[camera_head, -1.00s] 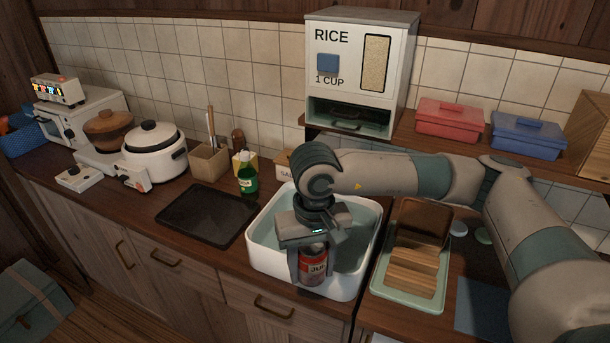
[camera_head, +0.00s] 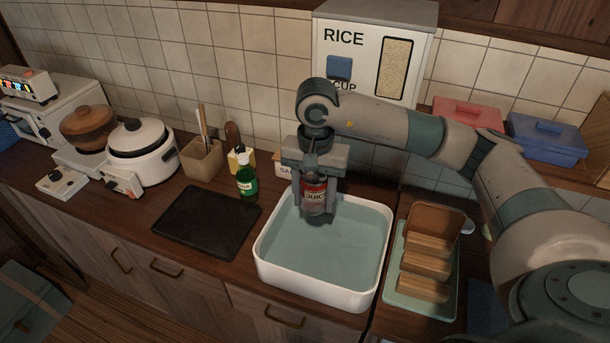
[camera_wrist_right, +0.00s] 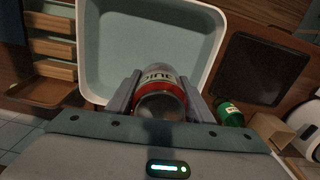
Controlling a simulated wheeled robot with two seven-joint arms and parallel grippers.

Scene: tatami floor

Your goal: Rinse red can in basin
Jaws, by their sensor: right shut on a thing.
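The red can (camera_head: 314,194) has a juice label and is upright between the fingers of my right gripper (camera_head: 314,205). The gripper is shut on it and holds it over the back part of the basin. The can (camera_wrist_right: 160,92) also shows between both fingers in the right wrist view. Whether the can touches the basin cannot be told. My left gripper is not in view.
A green bottle (camera_head: 247,182) and a black tray (camera_head: 207,222) are left of the basin. A rack with wooden slats (camera_head: 425,265) stands to its right. The rice dispenser (camera_head: 345,45) is behind my right arm. The basin's front half is clear.

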